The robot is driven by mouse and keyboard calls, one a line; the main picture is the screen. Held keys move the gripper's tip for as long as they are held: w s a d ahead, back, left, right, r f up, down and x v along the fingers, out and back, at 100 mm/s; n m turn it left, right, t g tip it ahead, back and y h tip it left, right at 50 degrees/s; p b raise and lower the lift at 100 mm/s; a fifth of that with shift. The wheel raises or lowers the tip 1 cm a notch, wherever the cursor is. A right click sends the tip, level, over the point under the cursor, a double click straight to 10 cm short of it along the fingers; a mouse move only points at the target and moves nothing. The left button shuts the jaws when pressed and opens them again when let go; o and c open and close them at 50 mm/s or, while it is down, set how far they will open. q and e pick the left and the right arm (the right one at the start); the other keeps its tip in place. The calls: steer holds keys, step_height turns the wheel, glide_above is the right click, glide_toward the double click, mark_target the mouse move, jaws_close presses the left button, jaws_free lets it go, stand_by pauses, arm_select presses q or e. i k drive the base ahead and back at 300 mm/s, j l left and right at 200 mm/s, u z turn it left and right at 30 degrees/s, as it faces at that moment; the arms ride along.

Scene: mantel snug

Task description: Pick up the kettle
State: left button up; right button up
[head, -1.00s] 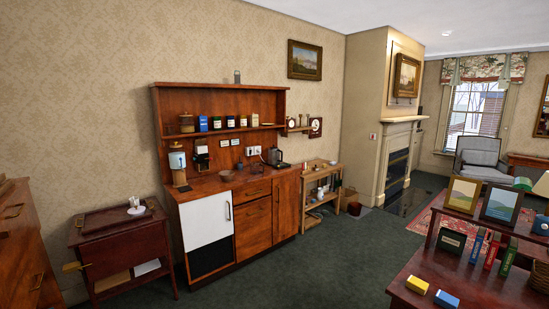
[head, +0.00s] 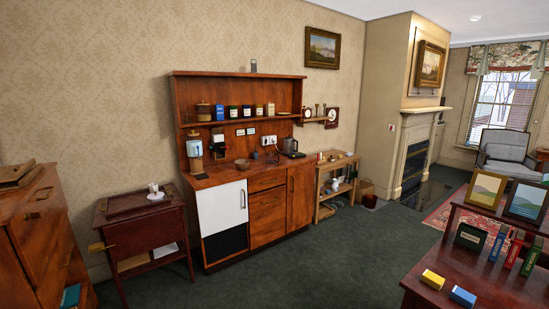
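The kettle (head: 291,147) is dark and metallic with a black handle. It stands upright at the right end of the wooden counter (head: 225,176), below the shelf of the hutch and beside the wall sockets. It is small and far away in the head view. Neither of my grippers shows in the head view, and nothing is seen touching the kettle.
A dark side table (head: 140,214) stands left of the counter and a low wooden shelf unit (head: 338,177) right of it. A table with yellow and blue boxes (head: 463,296) is at the front right. Green carpet (head: 330,262) lies clear before the counter.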

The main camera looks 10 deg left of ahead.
mark_target(289, 145)
steer(key=i+j, duration=0.15)
steer(key=i, duration=0.6)
steer(key=i+j+u, duration=0.25)
steer(key=i, duration=0.75)
steer(key=i+u, duration=0.25)
steer(key=i, duration=0.7)
steer(key=i+l+u, duration=0.25)
steer(key=i+l, duration=0.55)
steer(key=i+l+u, duration=0.1)
steer(key=l, duration=0.5)
steer(key=i+l+u, duration=0.15)
steer(key=l, duration=0.45)
steer(key=k+l, duration=0.15)
steer(key=l, duration=0.2)
steer(key=k+l, duration=0.15)
steer(key=l, duration=0.25)
steer(key=k+l+u, duration=0.1)
steer(key=l, duration=0.25)
